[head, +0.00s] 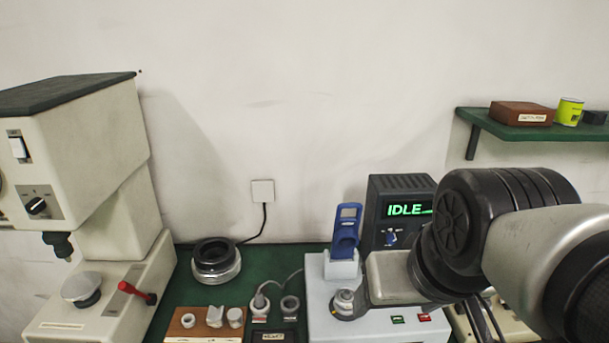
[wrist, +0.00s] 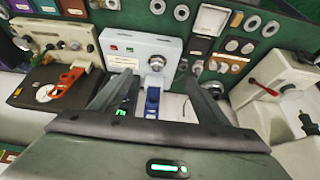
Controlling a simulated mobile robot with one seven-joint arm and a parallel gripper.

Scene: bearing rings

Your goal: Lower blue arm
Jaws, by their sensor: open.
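The blue arm (head: 347,230) stands raised, nearly upright, at the back of a pale grey machine (head: 322,300) in the head view. In the wrist view the blue arm (wrist: 152,102) shows between the two dark fingers of my gripper (wrist: 161,76). The fingers are spread wide apart, with visible gaps on both sides of the arm and nothing held. In the head view my wrist covers the machine's right part, and the fingertips are not clear.
A dark box reading IDLE (head: 400,212) stands behind the machine. A dark ring on a silver base (head: 216,262) and a wooden tray (head: 205,337) with small metal parts lie left. A cream press (head: 100,240) with a red handle is farther left. A green shelf (head: 540,128) hangs at right.

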